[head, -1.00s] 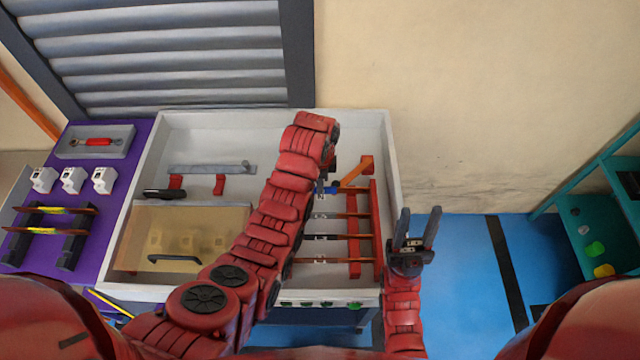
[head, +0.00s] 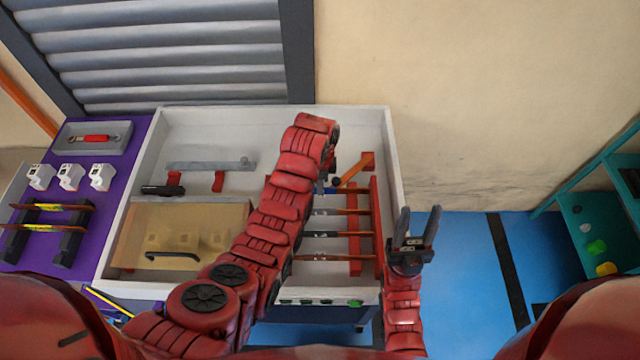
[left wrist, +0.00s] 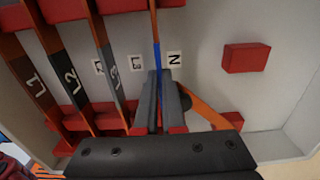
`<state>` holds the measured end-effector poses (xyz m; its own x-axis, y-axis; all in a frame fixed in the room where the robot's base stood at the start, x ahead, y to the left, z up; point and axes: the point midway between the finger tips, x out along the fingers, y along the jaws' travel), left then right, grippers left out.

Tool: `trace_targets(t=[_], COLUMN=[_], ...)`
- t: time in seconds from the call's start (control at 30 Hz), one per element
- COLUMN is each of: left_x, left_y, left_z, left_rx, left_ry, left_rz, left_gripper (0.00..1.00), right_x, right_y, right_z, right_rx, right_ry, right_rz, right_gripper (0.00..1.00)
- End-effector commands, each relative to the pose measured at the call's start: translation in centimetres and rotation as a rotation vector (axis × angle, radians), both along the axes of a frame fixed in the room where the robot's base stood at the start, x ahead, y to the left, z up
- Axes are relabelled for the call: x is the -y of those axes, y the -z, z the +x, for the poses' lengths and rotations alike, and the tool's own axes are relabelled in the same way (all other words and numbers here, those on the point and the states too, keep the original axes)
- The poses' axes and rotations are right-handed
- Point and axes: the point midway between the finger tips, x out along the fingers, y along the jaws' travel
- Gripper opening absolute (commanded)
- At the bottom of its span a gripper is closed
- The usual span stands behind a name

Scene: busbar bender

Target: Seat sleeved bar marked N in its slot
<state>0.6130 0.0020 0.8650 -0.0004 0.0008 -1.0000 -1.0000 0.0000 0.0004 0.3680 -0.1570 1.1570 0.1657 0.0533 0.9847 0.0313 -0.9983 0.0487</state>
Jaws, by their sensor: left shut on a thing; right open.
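The bar with the blue sleeve (left wrist: 157,58) runs up the middle of the left wrist view, beside the wall label N (left wrist: 174,59). My left gripper (left wrist: 160,98) is shut on it, and its fingers hide part of it. In the head view, the blue sleeve (head: 328,190) barely shows beside my left arm. Bars marked L1 (left wrist: 35,85), L2 (left wrist: 70,75) and L3 (left wrist: 111,77) lie across the red supports (left wrist: 66,118) to the left of it. Whether the blue bar sits fully in its slot is hidden. My right gripper (head: 416,232) is open and empty, right of the white tray.
An orange lever (head: 358,168) with a black knob stands close to my left gripper. The white tray's wall (head: 392,150) rises around the bars. A tan cover (head: 185,220) with a black handle is at left. The purple table (head: 108,165) holds white blocks and two sleeved bars.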

Motion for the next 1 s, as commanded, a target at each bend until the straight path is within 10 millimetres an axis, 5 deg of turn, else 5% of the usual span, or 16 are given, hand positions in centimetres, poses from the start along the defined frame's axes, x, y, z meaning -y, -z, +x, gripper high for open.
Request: trace_targets(t=[0.27, 0.3, 0.47, 0.8, 1.0], left_x=[0.0, 0.0, 0.0, 0.0, 0.1], left_y=[0.7, 0.6, 0.6, 0.3, -2.8], left_z=[0.0, 0.1, 0.0, 0.0, 0.2], left_rx=[0.002, 0.002, 0.001, 0.000, 0.007], left_ry=[0.000, 0.000, 0.000, 0.000, 0.000], left_rz=[-0.001, -0.001, 0.000, 0.000, -0.002], left_gripper=[0.00, 0.13, 0.41, 0.41, 0.41], right_x=[0.0, 0.0, 0.0, 0.0, 0.0], right_y=[0.5, 0.4, 0.4, 0.4, 0.0], right_z=[0.0, 0.0, 0.0, 0.0, 0.0], right_rx=[0.000, 0.000, 0.000, 0.000, 0.000], right_ry=[0.000, 0.000, 0.000, 0.000, 0.000], right_rz=[0.000, 0.000, 0.000, 0.000, 0.000], right_gripper=[0.47, 0.47, 0.47, 0.47, 0.47])
